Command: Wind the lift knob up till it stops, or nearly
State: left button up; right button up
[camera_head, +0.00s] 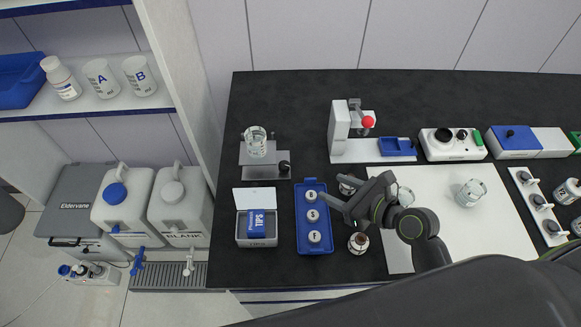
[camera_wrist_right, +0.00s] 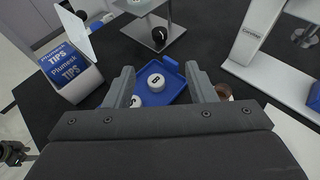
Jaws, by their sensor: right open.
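The lift is a small grey metal jack (camera_head: 246,158) at the back left of the dark bench, with a clear glass beaker (camera_head: 256,140) on its top plate. The black lift knob (camera_head: 284,166) is at its right side; it also shows in the right wrist view (camera_wrist_right: 158,36), near the top. My right gripper (camera_head: 336,196) is open and empty, right of the blue tray and apart from the knob. Its two fingers frame the tray in the wrist view (camera_wrist_right: 160,88). My left gripper is not in view.
A brown bottle (camera_head: 358,243) is by my right gripper. A white stand (camera_head: 339,130) with a red knob is at the back.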

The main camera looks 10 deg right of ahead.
aim_at(287, 167)
jog(key=x, duration=1.6)
jog(key=shift+f, duration=0.1)
jog(key=c, duration=1)
jog(key=shift+o, duration=0.2)
jog(key=p, duration=0.2)
jog(key=shift+a+r+m+h+p, duration=0.15)
jog(key=shift+r+m+h+p, duration=0.15)
jog(key=shift+m+h, duration=0.1)
jog(key=shift+f+m+t+h+p, duration=0.15)
jog(key=shift+m+t+h+p, duration=0.2)
jog(key=shift+p, duration=0.2)
jog(key=shift+f, duration=0.15)
